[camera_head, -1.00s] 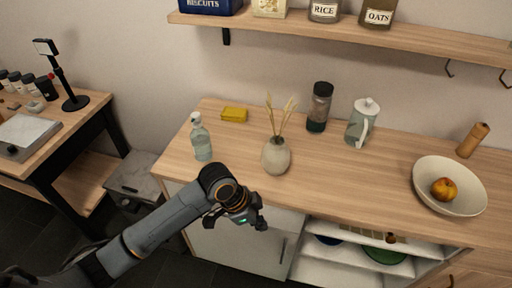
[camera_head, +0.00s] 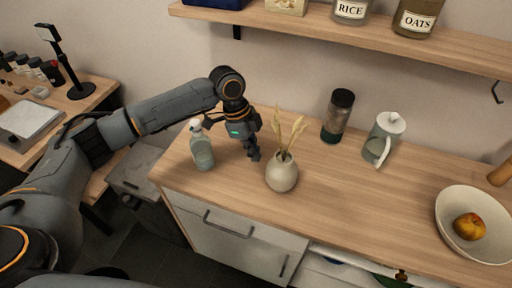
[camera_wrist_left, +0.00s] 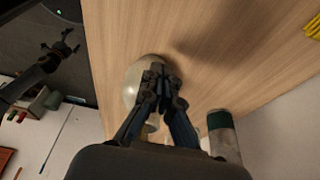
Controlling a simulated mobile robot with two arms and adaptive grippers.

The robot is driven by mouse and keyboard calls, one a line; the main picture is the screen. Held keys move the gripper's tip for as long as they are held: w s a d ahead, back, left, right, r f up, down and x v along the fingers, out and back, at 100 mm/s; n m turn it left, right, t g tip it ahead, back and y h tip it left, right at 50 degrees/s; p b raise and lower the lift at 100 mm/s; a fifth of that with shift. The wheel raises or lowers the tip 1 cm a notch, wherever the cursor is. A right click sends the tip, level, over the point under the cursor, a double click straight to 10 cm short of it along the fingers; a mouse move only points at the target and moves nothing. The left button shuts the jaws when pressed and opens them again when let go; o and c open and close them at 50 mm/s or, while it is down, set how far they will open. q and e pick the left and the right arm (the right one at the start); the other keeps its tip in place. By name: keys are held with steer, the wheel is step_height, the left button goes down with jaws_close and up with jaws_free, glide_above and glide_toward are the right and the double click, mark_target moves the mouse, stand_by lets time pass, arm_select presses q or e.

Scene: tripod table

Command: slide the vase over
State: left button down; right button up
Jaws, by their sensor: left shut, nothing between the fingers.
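The vase (camera_head: 282,176) is round and cream-coloured, with dried stalks in its neck. It stands upright near the front of the wooden counter (camera_head: 340,205). My left gripper (camera_head: 254,155) is shut and empty, pointing down just left of the vase. In the left wrist view, the shut fingertips (camera_wrist_left: 160,72) overlap the vase (camera_wrist_left: 135,85); I cannot tell whether they touch it. What looks like my right gripper (camera_wrist_left: 62,45) shows small at the left of the wrist view, away from the vase; its opening is unclear.
A clear bottle (camera_head: 202,150) stands left of my left gripper. A dark-topped jar (camera_head: 338,115) and a glass jug (camera_head: 383,138) stand behind and right of the vase. A bowl (camera_head: 442,222) with fruit is at far right. Bare counter lies between vase and bowl.

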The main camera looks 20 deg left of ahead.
arm_select(q)
glide_above(261, 176)
steer(key=f, duration=0.4)
steer(key=shift+a+f+p, duration=0.3)
steer(key=shift+f+p, duration=0.05)
steer(key=shift+x, duration=1.1)
steer(key=shift+w, duration=0.1)
arm_select(e)
steer(key=shift+w+d+r, duration=0.1)
steer(key=shift+d+r, duration=0.35)
steer(key=shift+r, duration=0.15)
